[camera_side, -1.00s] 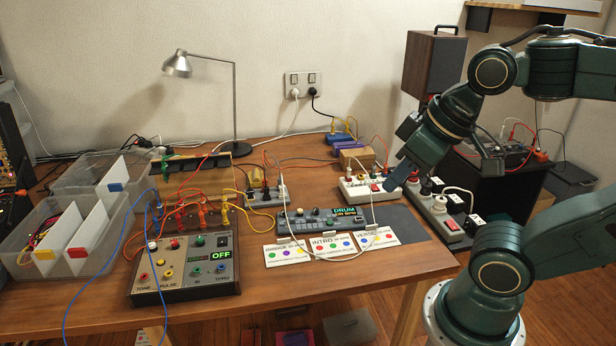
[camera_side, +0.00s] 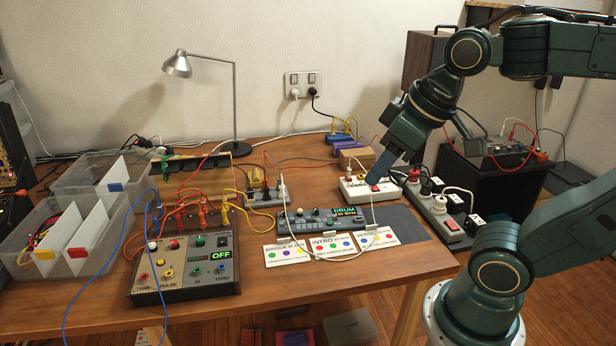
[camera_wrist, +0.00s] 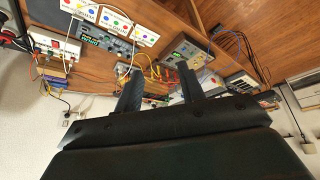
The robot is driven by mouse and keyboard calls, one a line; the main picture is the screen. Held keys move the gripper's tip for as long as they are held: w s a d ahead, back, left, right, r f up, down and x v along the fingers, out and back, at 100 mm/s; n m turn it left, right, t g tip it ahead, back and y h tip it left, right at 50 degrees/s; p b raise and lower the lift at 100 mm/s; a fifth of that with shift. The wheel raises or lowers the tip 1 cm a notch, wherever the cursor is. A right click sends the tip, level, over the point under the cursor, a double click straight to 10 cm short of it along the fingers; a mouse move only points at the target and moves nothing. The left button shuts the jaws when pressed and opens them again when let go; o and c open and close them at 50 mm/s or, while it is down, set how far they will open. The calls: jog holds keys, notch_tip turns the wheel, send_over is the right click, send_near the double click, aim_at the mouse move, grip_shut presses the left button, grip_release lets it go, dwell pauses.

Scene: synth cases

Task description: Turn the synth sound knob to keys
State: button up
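The synth (camera_side: 298,223) is a slim grey unit lying on the table. Its green-lit display (camera_side: 345,212) reads DRUM. Small knobs and buttons line its top, but I cannot tell which is the sound knob. The synth also shows upside down in the wrist view (camera_wrist: 112,44). My gripper (camera_side: 378,179) is above the table, behind and to the right of the synth, near a white power strip and apart from the synth. In the wrist view my gripper (camera_wrist: 158,70) has its two fingers spread with nothing held between them.
A white power strip (camera_side: 352,190) lies below my gripper. A white cable (camera_side: 372,212) crosses the synth's right end. Several cards (camera_side: 331,246) lie in front. A box reading OFF (camera_side: 185,270) with patch cables stands left. A lamp (camera_side: 235,110) stands behind.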

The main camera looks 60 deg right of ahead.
jog(key=w+d+r+n+g, duration=0.1)
jog(key=w+d, duration=0.1)
jog(key=w, duration=0.4)
jog(key=w+d+r+n+g, duration=0.1)
jog(key=w+d, duration=0.1)
jog(key=w, duration=0.5)
jog(key=n+g, duration=0.3)
jog(key=n, duration=0.4)
send_over(284, 211)
notch_tip(284, 211, down, 25)
jog(key=shift+s+a, duration=0.15)
jog(key=shift+s, duration=0.1)
jog(key=shift+f, duration=0.1)
jog(key=shift+w+f, duration=0.15)
jog(key=shift+f, duration=6.65)
jog(key=shift+c, duration=0.5)
grip_shut()
